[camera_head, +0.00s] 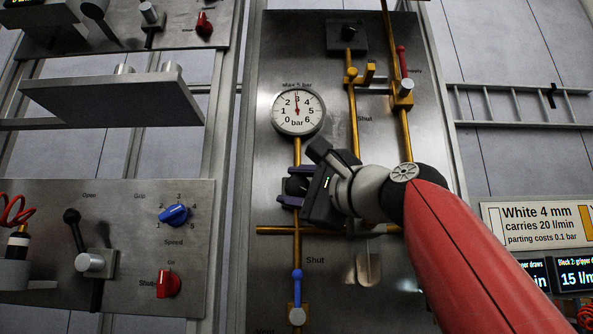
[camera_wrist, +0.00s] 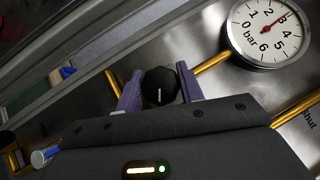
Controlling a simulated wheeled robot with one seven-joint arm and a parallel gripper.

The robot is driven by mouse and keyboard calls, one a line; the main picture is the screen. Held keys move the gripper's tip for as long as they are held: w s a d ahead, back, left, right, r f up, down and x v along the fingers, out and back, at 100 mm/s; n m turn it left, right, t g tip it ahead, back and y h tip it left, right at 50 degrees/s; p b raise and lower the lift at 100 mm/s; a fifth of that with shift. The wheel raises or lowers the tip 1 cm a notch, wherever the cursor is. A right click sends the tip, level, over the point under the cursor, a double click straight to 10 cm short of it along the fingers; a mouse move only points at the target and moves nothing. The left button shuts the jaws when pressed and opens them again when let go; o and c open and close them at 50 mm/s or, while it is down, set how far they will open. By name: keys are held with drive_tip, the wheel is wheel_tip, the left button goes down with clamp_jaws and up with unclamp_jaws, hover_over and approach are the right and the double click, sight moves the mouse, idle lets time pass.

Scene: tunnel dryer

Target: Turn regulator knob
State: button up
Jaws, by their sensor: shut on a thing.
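The regulator knob (camera_wrist: 160,87) is black and round with a white mark. It sits on the brass pipe below the gauge, and in the head view only a dark part of it (camera_head: 296,186) shows beside my gripper. My gripper (camera_head: 291,188) has purple fingers, one above and one below the knob. In the wrist view the gripper (camera_wrist: 160,90) is shut on the knob, with a finger on each side. The round white pressure gauge (camera_head: 298,112) stands above the knob. Its red needle points up near 3 bar. The gauge also shows in the wrist view (camera_wrist: 268,32).
A blue-handled valve (camera_head: 297,283) is below the knob on the pipe. A horizontal brass pipe (camera_head: 275,230) crosses beneath my gripper. A left panel has a blue speed knob (camera_head: 174,215) and a red knob (camera_head: 168,283). A grey shelf (camera_head: 115,98) juts out at upper left.

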drive_tip(key=shift+r+n+g+p, duration=0.1)
drive_tip(key=shift+n+g+p, duration=0.2)
drive_tip(key=shift+n+p, duration=0.15)
drive_tip(key=o, duration=1)
drive_tip(key=b+v, duration=0.2)
drive_tip(key=v, duration=0.5)
drive_tip(key=shift+s+d, duration=0.25)
drive_tip(key=shift+s, duration=0.05)
